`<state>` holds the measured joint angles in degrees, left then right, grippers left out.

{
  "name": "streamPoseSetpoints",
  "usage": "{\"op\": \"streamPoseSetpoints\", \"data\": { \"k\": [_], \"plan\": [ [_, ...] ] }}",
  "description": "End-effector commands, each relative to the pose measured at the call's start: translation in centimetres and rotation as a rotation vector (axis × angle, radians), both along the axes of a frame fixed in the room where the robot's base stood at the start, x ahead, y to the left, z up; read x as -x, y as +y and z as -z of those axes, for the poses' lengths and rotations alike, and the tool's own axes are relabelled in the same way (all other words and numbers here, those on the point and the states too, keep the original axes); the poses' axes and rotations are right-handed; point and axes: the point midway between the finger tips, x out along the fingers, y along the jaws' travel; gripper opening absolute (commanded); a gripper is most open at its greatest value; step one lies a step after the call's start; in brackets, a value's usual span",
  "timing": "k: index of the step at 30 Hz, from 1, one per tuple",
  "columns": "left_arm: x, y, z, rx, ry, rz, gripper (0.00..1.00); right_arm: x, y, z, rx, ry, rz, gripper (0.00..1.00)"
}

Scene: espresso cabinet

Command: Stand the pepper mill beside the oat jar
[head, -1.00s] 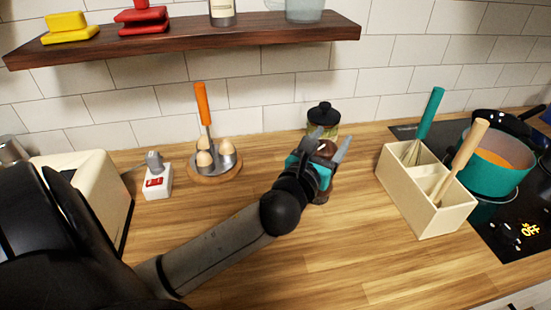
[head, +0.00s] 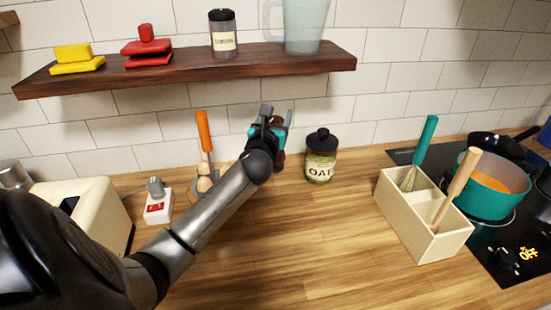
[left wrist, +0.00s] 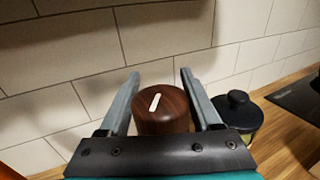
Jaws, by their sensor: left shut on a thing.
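The pepper mill (head: 280,158) is dark brown wood and shows partly behind my left gripper (head: 277,115) in the head view. Its round top, with a pale stripe, sits between the two fingers in the left wrist view (left wrist: 161,112). My left gripper is shut on it and holds it roughly upright, to the left of the oat jar. The mill's base is largely hidden, so I cannot tell whether it touches the counter. The oat jar (head: 321,163), glass with a black lid and an OATS label, stands on the counter, apart from the mill. My right gripper is not in view.
A cream utensil box (head: 420,218) stands right of the jar, before the hob (head: 500,255) and teal pot (head: 488,190). A wooden shelf (head: 190,68) hangs above. The counter's middle front is clear.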

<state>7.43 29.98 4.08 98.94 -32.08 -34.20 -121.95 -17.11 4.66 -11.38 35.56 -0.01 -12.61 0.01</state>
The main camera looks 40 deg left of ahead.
Motion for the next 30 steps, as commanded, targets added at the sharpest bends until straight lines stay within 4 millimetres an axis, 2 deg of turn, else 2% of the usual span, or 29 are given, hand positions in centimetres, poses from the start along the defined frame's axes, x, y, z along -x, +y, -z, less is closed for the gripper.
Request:
{"op": "streamPoseSetpoints", "data": {
  "k": [1, 3, 10, 16, 29, 30],
  "plan": [
    [0.0, 0.0, 1.2, 0.001, -0.004, 0.0, 0.0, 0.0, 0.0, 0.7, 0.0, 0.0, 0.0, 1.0],
    [0.0, 0.0, 2.1, -0.001, -0.004, 0.0, 0.0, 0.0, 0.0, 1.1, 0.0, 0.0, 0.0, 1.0],
    [0.0, 0.0, 3.6, -0.004, -0.005, 0.001, 0.0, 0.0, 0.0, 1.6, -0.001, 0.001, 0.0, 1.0],
    [0.0, -0.1, 6.4, 0.0, -0.004, 0.001, 0.0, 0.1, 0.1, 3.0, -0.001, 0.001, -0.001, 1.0],
    [0.0, -0.1, 6.9, -0.006, -0.005, 0.002, 0.0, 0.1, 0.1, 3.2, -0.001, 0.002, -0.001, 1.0],
    [0.0, -0.1, 7.1, -0.003, 0.001, 0.001, 0.69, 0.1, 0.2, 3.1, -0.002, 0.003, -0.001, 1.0]
  ]
}}
